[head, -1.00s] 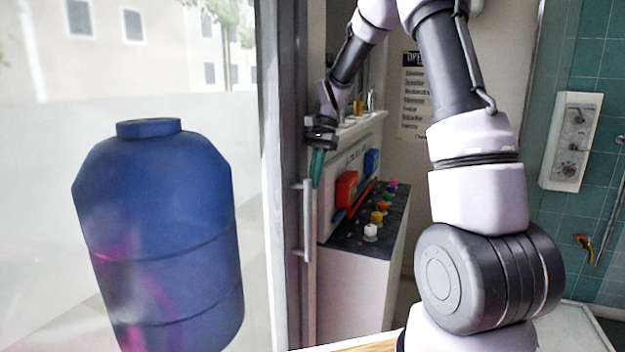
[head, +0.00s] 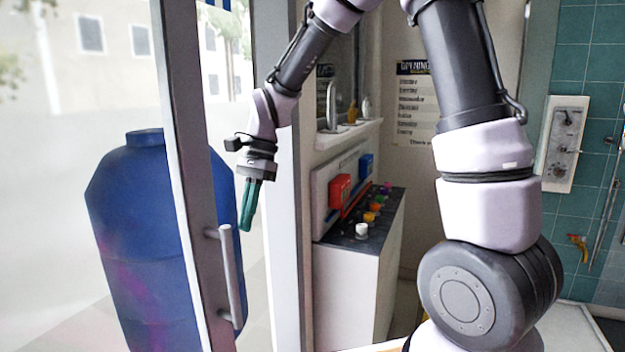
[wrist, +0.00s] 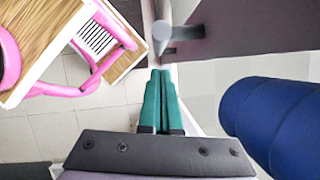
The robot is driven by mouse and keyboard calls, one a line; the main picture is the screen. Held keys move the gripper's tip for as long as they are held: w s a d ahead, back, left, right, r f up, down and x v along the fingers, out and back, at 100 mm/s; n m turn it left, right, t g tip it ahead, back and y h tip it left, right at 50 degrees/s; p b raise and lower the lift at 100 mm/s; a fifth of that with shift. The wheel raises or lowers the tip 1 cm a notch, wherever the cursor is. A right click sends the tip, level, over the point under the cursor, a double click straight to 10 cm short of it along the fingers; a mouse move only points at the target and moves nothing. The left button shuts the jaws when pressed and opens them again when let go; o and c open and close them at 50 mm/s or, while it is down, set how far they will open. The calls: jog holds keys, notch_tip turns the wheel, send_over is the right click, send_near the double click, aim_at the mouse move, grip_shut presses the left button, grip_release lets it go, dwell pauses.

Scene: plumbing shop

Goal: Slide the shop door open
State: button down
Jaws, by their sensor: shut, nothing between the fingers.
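The shop door is a glass panel with a grey frame stile (head: 183,120) that carries a vertical bar handle (head: 231,278). The door stands partly slid to the left, with a gap between its stile and the pale door post (head: 285,220). My gripper (head: 246,228) hangs fingers-down just right of the handle's upper end, its green fingers shut and empty. In the wrist view the shut fingertips (wrist: 167,72) point toward the handle (wrist: 162,32) and the dark stile (wrist: 240,30). I cannot tell whether the fingers touch the handle.
A large blue tank (head: 140,220) shows behind the door glass. A counter (head: 345,285) with small coloured items stands right of the post. A poster (head: 415,105) hangs behind. In the wrist view, a pink-framed chair (wrist: 85,60) and wooden table (wrist: 40,45) stand on tiled floor.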

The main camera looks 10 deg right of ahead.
jog(key=s+a, duration=1.1)
jog(key=s, duration=0.4)
jog(key=shift+s+a, duration=0.2)
jog(key=shift+s, duration=0.05)
jog(key=w+d+r+t, duration=0.2)
jog(key=w+d+r, duration=0.6)
jog(key=d+r, duration=0.4)
jog(key=d+r+n+t, duration=0.2)
jog(key=d+t, duration=0.2)
jog(key=d, duration=0.8)
jog(key=d+r+n+t+h, duration=0.1)
jog(key=d+r+n+t, duration=0.1)
jog(key=d, duration=1)
jog(key=shift+s+d+n+t, duration=0.2)
jog(key=shift+n+t, duration=0.4)
jog(key=shift+t, duration=0.5)
